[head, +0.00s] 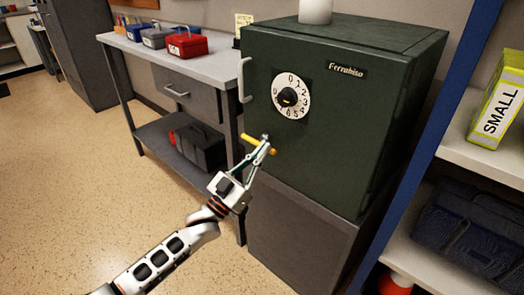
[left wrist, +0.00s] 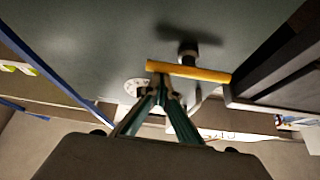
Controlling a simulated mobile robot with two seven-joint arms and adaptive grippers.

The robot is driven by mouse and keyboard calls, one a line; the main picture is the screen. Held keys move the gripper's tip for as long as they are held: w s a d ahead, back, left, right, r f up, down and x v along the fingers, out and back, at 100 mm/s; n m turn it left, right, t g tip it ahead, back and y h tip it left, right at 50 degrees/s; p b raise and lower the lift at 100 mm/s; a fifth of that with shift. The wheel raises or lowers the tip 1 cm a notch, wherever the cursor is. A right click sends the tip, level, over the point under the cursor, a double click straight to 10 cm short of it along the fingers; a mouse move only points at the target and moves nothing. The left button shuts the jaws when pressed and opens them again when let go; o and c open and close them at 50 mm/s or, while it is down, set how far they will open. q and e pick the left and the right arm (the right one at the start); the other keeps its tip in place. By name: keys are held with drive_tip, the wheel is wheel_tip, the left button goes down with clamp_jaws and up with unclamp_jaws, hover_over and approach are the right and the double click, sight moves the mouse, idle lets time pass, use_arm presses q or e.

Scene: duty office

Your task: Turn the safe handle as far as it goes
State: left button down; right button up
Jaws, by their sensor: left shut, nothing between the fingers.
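The safe (head: 395,120) is a dark green box labelled Ferrabiso, with its door closed. Its handle (head: 250,139) is a short yellow bar below the dial, sloping slightly down to the right in the head view. In the left wrist view the yellow handle (left wrist: 200,73) crosses on a dark hub that stands out from the door. My left gripper (head: 264,143) is shut and empty, its fingertips (left wrist: 159,84) at the bar near one end. I cannot tell whether they touch it. My right gripper is not in view.
A white number dial (head: 303,95) and a pale pull handle (head: 245,80) are on the safe door. A grey bench (head: 215,66) with a red box (head: 187,45) stands left. A blue-edged shelf (head: 430,120) stands close on the right. The floor (head: 60,180) at left is clear.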

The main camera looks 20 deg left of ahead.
use_arm(q)
drive_tip(key=shift+f+m+h, duration=0.2)
drive_tip(key=shift+m+h, duration=0.2)
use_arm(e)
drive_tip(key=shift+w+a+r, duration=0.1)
use_arm(q)
drive_tip(key=f+m+g+h, duration=0.1)
drive_tip(key=m+g, duration=0.1)
drive_tip(key=m, duration=0.3)
drive_tip(key=f+m+g+h, duration=0.1)
drive_tip(key=m+g+h, duration=0.1)
drive_tip(key=m, duration=0.4)
drive_tip(key=a+f+m+g+h, duration=0.1)
drive_tip(key=m+g+h, duration=0.1)
drive_tip(key=m+g, duration=0.2)
drive_tip(key=shift+w+f+m+b, duration=0.15)
drive_tip(key=shift+w+m+b, duration=0.15)
drive_tip(key=shift+m, duration=0.4)
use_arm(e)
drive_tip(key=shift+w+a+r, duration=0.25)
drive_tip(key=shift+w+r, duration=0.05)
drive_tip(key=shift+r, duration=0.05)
use_arm(q)
drive_tip(key=shift+a+g+h, duration=0.1)
drive_tip(key=shift+g+h, duration=0.2)
drive_tip(key=shift+s, duration=0.1)
